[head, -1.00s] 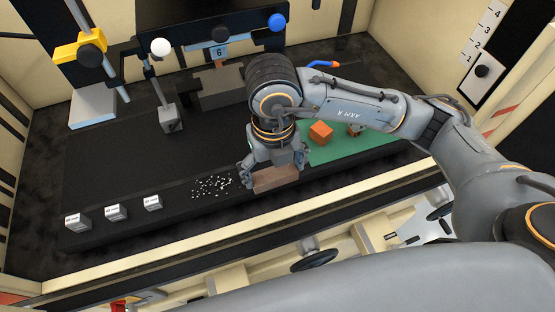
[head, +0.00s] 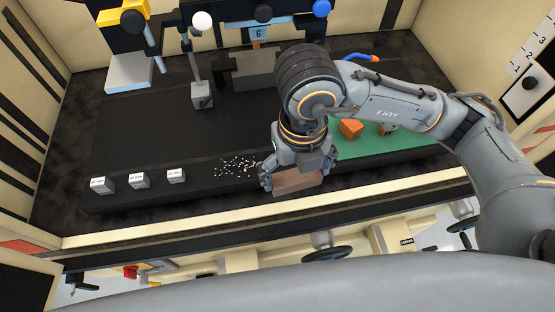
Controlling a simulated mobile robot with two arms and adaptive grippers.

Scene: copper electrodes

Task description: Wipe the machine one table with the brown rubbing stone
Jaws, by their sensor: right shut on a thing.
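A brown rubbing stone (head: 297,182) is held between the fingers of my right gripper (head: 298,174), low over the front edge of the dark machine table (head: 140,150). I cannot tell whether the stone touches the table. A patch of white chips (head: 238,166) lies on the table just left of the stone. My right gripper is shut on the stone. My left gripper is not in view.
Three small white labelled blocks (head: 138,180) stand along the table's front left. A green mat (head: 375,139) with orange-brown blocks (head: 350,128) lies to the right. A grey vise-like block (head: 250,68) and a stand with a white ball (head: 202,21) are behind.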

